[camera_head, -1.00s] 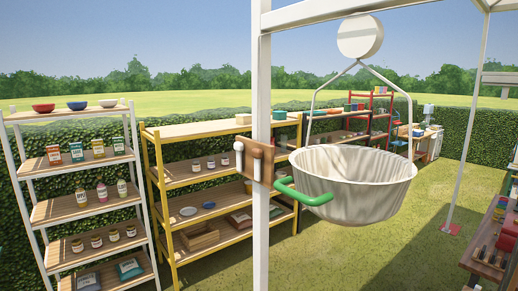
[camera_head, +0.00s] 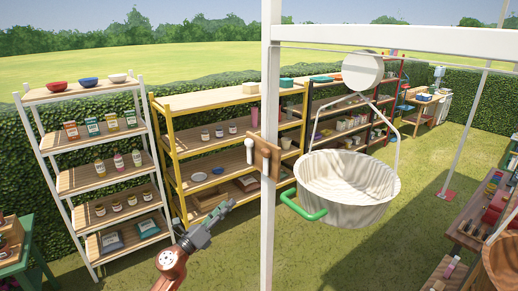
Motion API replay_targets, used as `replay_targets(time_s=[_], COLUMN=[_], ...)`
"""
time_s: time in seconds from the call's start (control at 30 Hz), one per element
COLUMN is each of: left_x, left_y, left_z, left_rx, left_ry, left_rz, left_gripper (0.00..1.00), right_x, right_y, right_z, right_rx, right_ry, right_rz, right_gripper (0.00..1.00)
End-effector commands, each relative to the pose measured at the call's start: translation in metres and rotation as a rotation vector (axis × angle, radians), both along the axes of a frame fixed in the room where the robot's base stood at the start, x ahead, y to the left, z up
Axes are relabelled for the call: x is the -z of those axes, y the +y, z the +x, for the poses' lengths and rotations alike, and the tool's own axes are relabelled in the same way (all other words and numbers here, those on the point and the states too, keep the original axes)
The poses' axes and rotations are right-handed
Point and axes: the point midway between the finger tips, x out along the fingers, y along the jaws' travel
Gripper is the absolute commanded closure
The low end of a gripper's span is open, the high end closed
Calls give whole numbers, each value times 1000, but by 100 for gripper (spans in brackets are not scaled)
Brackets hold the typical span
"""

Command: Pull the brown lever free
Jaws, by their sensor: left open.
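A brown mounting plate (camera_head: 262,158) is fixed on the white post, below a top beam. A pale lever (camera_head: 249,151) is on its left side and a brown lever (camera_head: 276,160) is on its right side, both upright. A white basin (camera_head: 348,190) with a green handle (camera_head: 303,208) hangs from a hanger under a round white disc (camera_head: 362,71), to the right of the plate. My left gripper (camera_head: 224,209) is open and empty, below and left of the plate, apart from it. My right gripper is not in view.
The white post (camera_head: 267,240) stands upright in the middle. A white shelf rack (camera_head: 108,187) and a yellow rack (camera_head: 166,165) with jars and boxes stand behind. A table (camera_head: 468,240) with items is at the right. Grass below the basin is clear.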

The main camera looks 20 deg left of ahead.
Motion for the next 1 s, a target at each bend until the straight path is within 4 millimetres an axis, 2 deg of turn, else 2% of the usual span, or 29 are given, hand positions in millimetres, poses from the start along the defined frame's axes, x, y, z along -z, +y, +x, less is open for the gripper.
replay_targets(time_s=[0.03,0.1,0.2,0.3,0.47,0.8,1.0], left_x=[-59,-111,-164,-193,-209,-229,-234], left_y=[-19,-42,-69,-85,-98,-126,-136], left_z=[-12,-29,-51,-67,-70,-32,-19], left_rx=[21,40,54,58,61,60,61], left_ry=[-89,-193,-313,-388,-428,-426,-425], left_rz=[97,217,353,438,482,477,476], left_gripper=[58,58,58,58,58,58,58], right_x=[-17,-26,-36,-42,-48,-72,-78], right_y=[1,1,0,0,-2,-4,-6], right_z=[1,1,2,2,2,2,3], right_rx=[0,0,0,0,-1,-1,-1], right_ry=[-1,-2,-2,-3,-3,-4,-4], right_rz=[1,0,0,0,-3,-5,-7], right_gripper=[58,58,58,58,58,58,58])
